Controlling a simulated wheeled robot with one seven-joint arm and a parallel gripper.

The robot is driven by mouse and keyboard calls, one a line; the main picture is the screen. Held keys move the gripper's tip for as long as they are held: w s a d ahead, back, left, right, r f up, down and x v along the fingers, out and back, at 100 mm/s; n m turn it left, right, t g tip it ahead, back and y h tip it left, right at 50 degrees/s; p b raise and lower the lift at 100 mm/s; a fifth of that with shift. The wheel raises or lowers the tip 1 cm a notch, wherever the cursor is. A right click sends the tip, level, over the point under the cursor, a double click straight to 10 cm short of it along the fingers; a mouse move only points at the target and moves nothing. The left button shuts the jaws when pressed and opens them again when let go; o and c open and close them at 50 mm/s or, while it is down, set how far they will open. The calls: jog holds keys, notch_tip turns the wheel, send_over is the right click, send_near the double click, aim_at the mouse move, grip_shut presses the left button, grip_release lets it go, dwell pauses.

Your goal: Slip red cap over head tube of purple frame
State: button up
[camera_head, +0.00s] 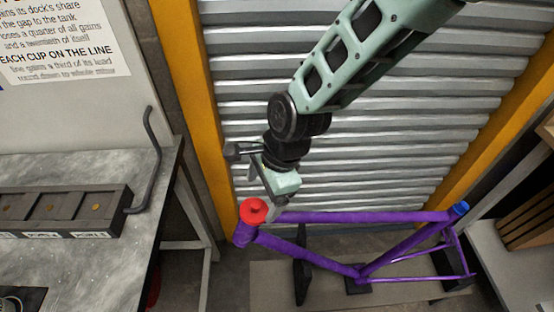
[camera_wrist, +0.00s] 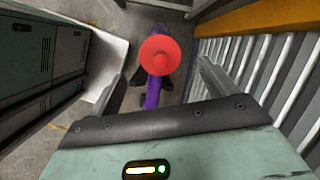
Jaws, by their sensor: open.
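The purple frame (camera_head: 312,217) stands on a low base, with its head tube (camera_head: 243,235) at the left end. The red cap (camera_head: 254,210) sits at the top of the head tube, looking slightly off to its right in the head view; I cannot tell if it is fully seated. In the wrist view the red cap (camera_wrist: 160,55) shows from above, with the purple tube (camera_wrist: 153,92) below it. My gripper (camera_head: 262,180) is just above and beside the cap. Its fingers (camera_wrist: 158,85) are apart, one on each side of the cap, with gaps visible.
A blue cap (camera_head: 460,208) is at the frame's right end. A grey workbench (camera_head: 75,165) with a dark compartment tray (camera_head: 65,212) and a bent grey handle (camera_head: 148,165) stands at left. A ribbed metal shutter (camera_head: 370,150) is close behind the frame.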

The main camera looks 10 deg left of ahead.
jog(key=b+v, duration=0.1)
jog(key=v, duration=1)
jog(key=shift+d+r, duration=0.2)
jog(key=shift+r, duration=0.1)
jog(key=s+d+r+n+h, duration=0.1)
jog(key=s+d+n, duration=0.5)
jog(key=d+n, duration=0.3)
jog(key=s+d+r+n+h, duration=0.1)
jog(key=s+d+r+n, duration=0.1)
jog(key=s+d+n, duration=0.4)
jog(key=d+n, duration=0.3)
jog(key=d, duration=0.2)
jog(key=shift+d+n+t+h, duration=0.2)
jog(key=shift+n+t+h, duration=0.1)
jog(key=shift+t, duration=0.1)
